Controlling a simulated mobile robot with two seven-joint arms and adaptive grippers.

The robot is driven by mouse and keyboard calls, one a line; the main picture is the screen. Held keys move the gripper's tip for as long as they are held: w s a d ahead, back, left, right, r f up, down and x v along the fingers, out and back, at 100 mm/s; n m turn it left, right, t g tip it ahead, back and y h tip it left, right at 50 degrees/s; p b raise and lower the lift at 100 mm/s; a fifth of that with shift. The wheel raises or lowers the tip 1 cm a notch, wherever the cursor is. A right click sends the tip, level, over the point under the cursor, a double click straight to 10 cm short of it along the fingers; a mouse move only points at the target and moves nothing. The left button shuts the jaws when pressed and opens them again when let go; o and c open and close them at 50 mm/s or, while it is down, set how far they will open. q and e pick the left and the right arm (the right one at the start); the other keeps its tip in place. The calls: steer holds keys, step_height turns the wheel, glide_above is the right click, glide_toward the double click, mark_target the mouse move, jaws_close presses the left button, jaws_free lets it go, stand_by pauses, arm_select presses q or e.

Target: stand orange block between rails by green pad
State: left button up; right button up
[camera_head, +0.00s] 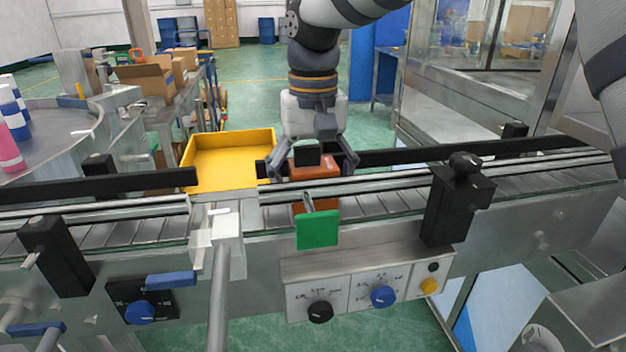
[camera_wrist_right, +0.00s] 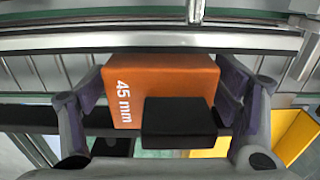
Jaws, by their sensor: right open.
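The orange block (camera_head: 314,171), marked "45 mm", is on the conveyor directly behind the green pad (camera_head: 318,229), between the far and near rails. The near rail crosses in front of it, and part of it shows below that rail. My right gripper (camera_head: 310,170) is over the block from the far side, open, with one finger on each side of it. In the right wrist view the block (camera_wrist_right: 165,83) sits between the spread fingers (camera_wrist_right: 164,100), and a black part of the gripper covers some of it. Contact with the fingers cannot be told. My left gripper is out of view.
A yellow tray (camera_head: 231,152) is just left of my right gripper, behind the conveyor. Black clamp blocks stand along the conveyor's near side (camera_head: 455,205). A control panel with knobs (camera_head: 365,290) is below. The slatted belt to the right is clear.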

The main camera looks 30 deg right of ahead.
mark_target(313, 145)
step_height(313, 145, up, 12)
stand_by(0.4)
stand_by(0.5)
